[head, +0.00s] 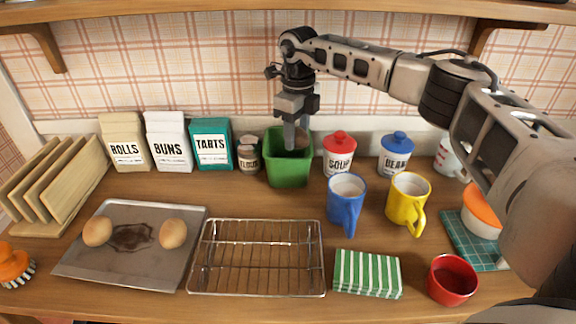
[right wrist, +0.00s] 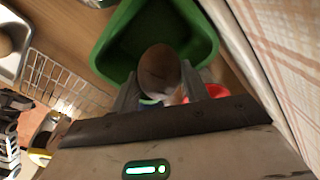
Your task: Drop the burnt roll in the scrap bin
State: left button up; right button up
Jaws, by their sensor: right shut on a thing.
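My right gripper (head: 291,138) points down over the green bin (head: 288,175), which stands at the back of the counter near the wall. In the right wrist view the gripper (right wrist: 168,92) is shut on a brown roll (right wrist: 159,68), held over the mouth of the green bin (right wrist: 113,42). In the head view the roll is mostly hidden by the bin and fingers. Two tan rolls lie on the baking tray (head: 140,275), one at the left (head: 97,231) and one at the right (head: 173,233), with a dark stain between them. My left gripper is not in view.
A flour jar (head: 248,155) stands left of the bin and a red-lidded jar (head: 339,157) right of it. Blue (head: 345,203) and yellow (head: 408,201) mugs stand in front. A wire rack (head: 257,258) lies empty at the front. A shelf runs above.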

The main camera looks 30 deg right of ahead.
jog(key=shift+f, duration=0.2)
jog(key=o, duration=1.1)
jog(key=shift+c, duration=0.2)
